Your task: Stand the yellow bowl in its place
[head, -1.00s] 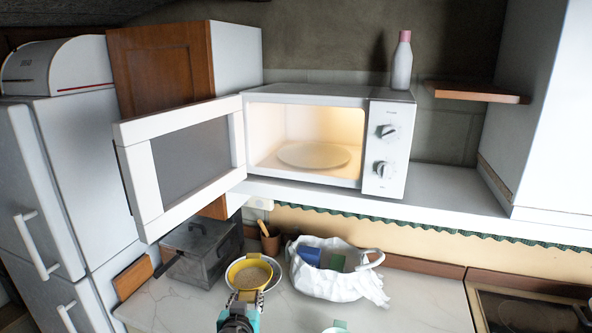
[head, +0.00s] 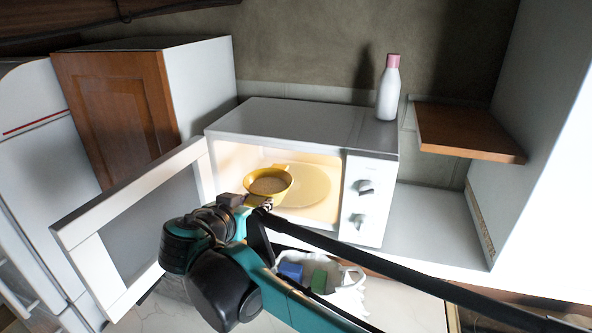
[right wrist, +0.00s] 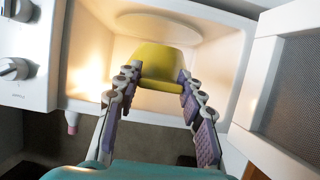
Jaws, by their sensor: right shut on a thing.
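The yellow bowl (head: 268,194) holds a pale tan filling and looks about level. My right gripper (head: 264,205) is shut on its near side, and the bowl is at the open front of the lit microwave (head: 368,205). The round turntable plate (head: 308,188) lies inside, behind and right of the bowl. In the right wrist view, both fingers (right wrist: 158,82) grip the yellow bowl (right wrist: 168,58), with the plate (right wrist: 160,27) beyond it. Whether the bowl touches anything inside cannot be told. My left gripper is out of view.
The microwave door (head: 135,225) stands wide open at the left. A white bottle with a pink cap (head: 388,92) stands on top of the microwave. A wooden shelf (head: 465,128) is at the right. A white bag (head: 350,298) with blue and green things sits on the counter below.

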